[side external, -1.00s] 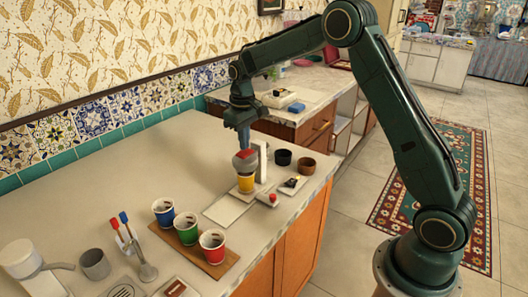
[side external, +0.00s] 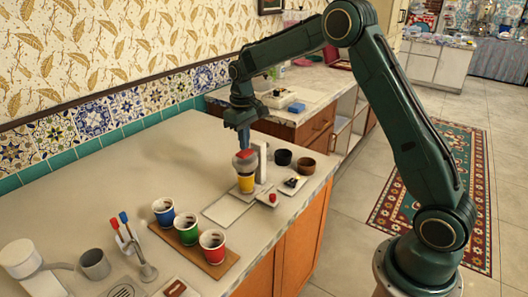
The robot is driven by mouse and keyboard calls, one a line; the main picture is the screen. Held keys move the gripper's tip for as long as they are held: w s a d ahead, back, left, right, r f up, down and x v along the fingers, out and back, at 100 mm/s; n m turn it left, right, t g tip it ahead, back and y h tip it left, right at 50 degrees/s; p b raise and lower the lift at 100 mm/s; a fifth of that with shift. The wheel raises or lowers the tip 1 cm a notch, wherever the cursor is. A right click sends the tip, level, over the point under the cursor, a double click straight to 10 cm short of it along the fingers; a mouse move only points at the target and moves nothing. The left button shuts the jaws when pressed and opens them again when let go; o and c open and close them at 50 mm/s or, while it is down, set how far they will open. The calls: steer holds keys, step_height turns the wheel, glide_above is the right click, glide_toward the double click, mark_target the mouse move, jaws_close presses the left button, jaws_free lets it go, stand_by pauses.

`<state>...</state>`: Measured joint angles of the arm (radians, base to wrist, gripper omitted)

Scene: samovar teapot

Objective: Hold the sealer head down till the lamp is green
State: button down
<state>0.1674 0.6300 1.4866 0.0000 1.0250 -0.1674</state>
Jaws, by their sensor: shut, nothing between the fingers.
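The sealer is a white post (side external: 263,160) on a flat base, with a grey domed head (side external: 242,167) that has a red top pad (side external: 245,154). The head sits on a yellow cup (side external: 246,183) under it. My gripper (side external: 244,146) is shut and empty, pointing down with its tips at the red pad; it looks to touch the pad. A small white block with a red dome (side external: 272,197) lies in front of the sealer; I cannot tell whether this is the lamp. No green light shows. A small dark plate with a lamp-like spot (side external: 292,182) lies to its right.
Blue (side external: 163,210), green (side external: 187,229) and red (side external: 212,245) cups stand on a wooden board (side external: 222,264) at the front. A black bowl (side external: 283,157) and a brown bowl (side external: 306,164) stand right of the sealer.

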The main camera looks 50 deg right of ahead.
steer(key=shift+f, duration=1.25)
stand_by(2.0)
steer(key=shift+r, duration=2.55)
